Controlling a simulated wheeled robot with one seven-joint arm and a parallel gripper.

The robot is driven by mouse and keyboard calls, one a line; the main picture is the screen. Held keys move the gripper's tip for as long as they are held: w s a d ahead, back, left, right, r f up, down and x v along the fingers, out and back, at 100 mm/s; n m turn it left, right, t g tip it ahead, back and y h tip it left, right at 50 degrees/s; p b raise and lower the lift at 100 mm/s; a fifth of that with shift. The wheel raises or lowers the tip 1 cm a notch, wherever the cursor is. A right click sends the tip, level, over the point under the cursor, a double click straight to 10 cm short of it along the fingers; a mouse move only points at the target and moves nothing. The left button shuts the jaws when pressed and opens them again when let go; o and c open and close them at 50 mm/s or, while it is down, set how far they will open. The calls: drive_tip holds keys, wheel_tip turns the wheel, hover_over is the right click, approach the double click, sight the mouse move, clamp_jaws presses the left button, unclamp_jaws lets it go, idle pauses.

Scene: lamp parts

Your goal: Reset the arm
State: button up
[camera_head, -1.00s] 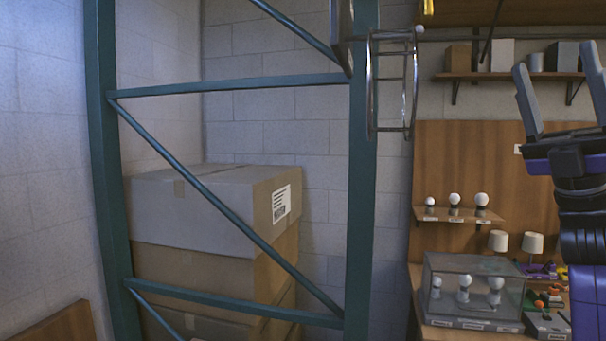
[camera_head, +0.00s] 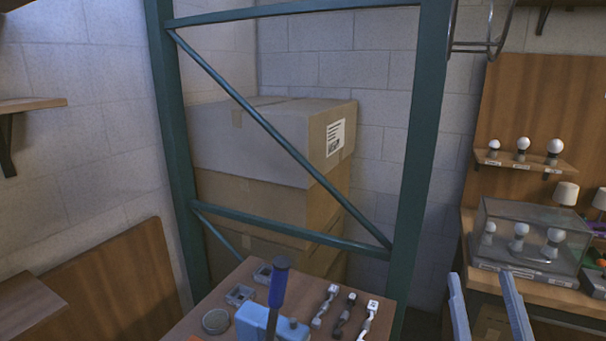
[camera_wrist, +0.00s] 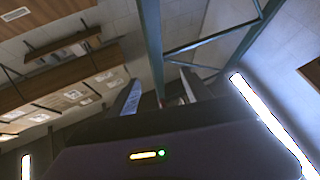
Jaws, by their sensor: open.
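My gripper (camera_head: 487,308) shows at the lower right in the head view, its two fingers pointing up and standing apart, with nothing between them. In the wrist view my gripper (camera_wrist: 160,94) is also open and empty, against the teal rack frame, walls and ceiling. It touches nothing that I can see. The rest of my arm is out of the head view.
A table (camera_head: 236,275) with several small lamp parts and a blue tool (camera_head: 277,285) is at the bottom centre. Behind it stand a teal rack (camera_head: 421,130) and stacked cardboard boxes (camera_head: 250,145). A bench with a clear case (camera_head: 528,240) of bulbs is at right.

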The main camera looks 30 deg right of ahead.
drive_tip(key=s+a+f+g+y, duration=0.2)
drive_tip(key=s+a+f+y, duration=0.1)
drive_tip(key=a+f, duration=0.35)
drive_tip(key=s+a+f+g+y, duration=0.1)
drive_tip(key=s+a+f+y, duration=0.35)
drive_tip(key=f, duration=0.25)
drive_tip(key=s+a+f+n+g+y, duration=0.4)
drive_tip(key=s+a+f, duration=0.3)
drive_tip(key=s+a, duration=0.2)
drive_tip(key=shift+s+f+y, duration=0.3)
drive_tip(key=shift+s+y, duration=0.25)
drive_tip(key=shift+s, duration=0.6)
drive_tip(key=shift+a, duration=0.1)
